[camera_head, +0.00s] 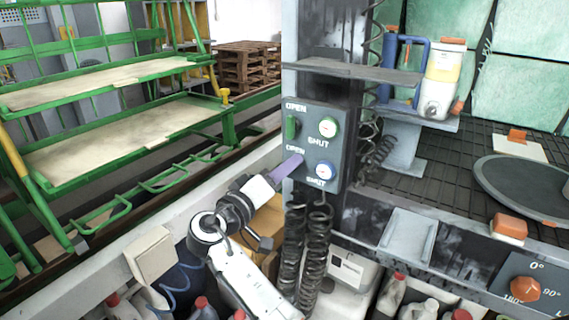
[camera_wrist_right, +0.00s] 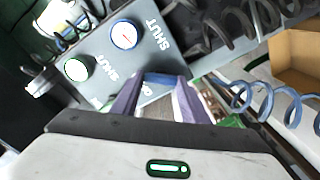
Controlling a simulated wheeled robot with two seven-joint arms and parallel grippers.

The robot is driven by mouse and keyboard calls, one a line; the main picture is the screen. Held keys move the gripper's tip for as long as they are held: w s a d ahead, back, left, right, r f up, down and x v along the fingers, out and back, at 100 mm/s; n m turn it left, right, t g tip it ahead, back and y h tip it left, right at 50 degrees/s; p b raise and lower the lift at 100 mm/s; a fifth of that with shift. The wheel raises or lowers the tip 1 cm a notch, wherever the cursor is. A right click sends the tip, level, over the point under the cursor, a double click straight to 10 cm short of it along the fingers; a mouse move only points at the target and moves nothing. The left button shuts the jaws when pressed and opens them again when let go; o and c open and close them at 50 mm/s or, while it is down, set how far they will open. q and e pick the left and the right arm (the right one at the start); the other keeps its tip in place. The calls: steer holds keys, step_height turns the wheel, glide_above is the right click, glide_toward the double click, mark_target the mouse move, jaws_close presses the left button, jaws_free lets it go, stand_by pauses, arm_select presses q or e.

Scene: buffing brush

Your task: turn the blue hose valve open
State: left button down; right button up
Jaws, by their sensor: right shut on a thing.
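A dark control panel (camera_head: 316,146) carries two rows, each marked OPEN on the left and SHUT on the right. The upper row has a green lever (camera_head: 291,127) and a green-ringed dial (camera_head: 328,127). The lower row has a blue-ringed dial (camera_head: 325,170). My right gripper (camera_head: 295,162) reaches in from below with purple fingers at the lower row's left side, where the blue hose valve's handle sits. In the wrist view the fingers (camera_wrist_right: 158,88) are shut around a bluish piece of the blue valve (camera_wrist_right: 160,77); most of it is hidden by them. My left gripper is not in view.
Dark coiled hoses (camera_head: 305,240) hang just below the panel, close to my right arm. A grey shelf (camera_head: 350,70) juts out above it. A green metal rack (camera_head: 120,130) stands at left. Several bottles (camera_head: 200,305) stand along the bottom.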

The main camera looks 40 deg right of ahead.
steer(key=n+p, duration=0.5)
steer(key=n, duration=0.2)
steer(key=shift+f+n, duration=0.1)
steer(key=shift+n, duration=0.3)
stand_by(0.3)
steer(key=o, duration=1.1)
steer(key=shift+c, duration=0.2)
steer(key=shift+a, duration=0.1)
